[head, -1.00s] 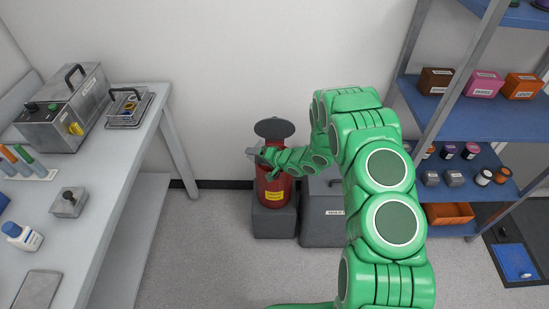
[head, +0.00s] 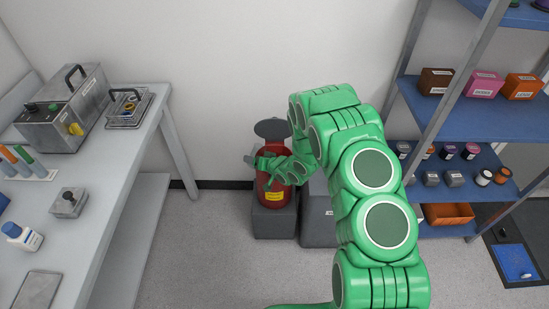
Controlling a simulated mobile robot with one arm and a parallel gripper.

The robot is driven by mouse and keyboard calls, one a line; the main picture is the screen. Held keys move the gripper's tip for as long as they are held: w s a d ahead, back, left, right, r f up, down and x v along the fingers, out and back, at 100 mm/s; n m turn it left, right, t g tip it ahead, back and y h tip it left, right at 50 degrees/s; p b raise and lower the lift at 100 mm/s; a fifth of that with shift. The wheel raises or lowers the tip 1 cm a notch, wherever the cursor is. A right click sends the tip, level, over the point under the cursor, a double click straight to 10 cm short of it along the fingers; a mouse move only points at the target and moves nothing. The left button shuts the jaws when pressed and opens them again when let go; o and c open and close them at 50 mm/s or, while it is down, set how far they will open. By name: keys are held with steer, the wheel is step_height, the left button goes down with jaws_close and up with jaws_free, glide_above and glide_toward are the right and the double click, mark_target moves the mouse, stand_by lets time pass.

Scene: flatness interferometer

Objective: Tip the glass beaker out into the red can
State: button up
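The red can (head: 284,190) with a yellow label stands on a grey block by the back wall, its dark round lid (head: 272,128) raised behind the opening. My gripper (head: 250,160) is at the can's mouth, toward its left rim, at the end of my green arm. The gripper is small and partly covered by my wrist, so I cannot tell whether its fingers are open or shut. I cannot make out the glass beaker in this view, either in the gripper or elsewhere.
A grey bin (head: 318,222) stands right of the can, partly behind my arm. A bench (head: 105,190) with instruments and a white bottle (head: 22,236) is at left. Blue shelves (head: 462,120) with boxes and jars are at right. Floor in front of the can is clear.

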mark_target(251, 166)
steer(key=shift+s+a+f+n, duration=0.25)
steer(key=shift+s+f+n, duration=0.05)
steer(key=shift+f, duration=0.05)
steer(key=shift+s+a+r+n+t+h, duration=0.2)
steer(key=shift+a+r+n+t+h, duration=0.15)
steer(key=shift+r+n+t+h, duration=0.2)
steer(key=shift+s+a+f+n+t+h, duration=0.25)
steer(key=shift+s+f+n+t, duration=0.1)
steer(key=shift+f+n, duration=0.2)
steer(key=shift+s+a+f+n+t, duration=0.25)
steer(key=shift+f+n+t, duration=0.15)
steer(key=shift+n, duration=0.2)
steer(key=shift+h, duration=0.4)
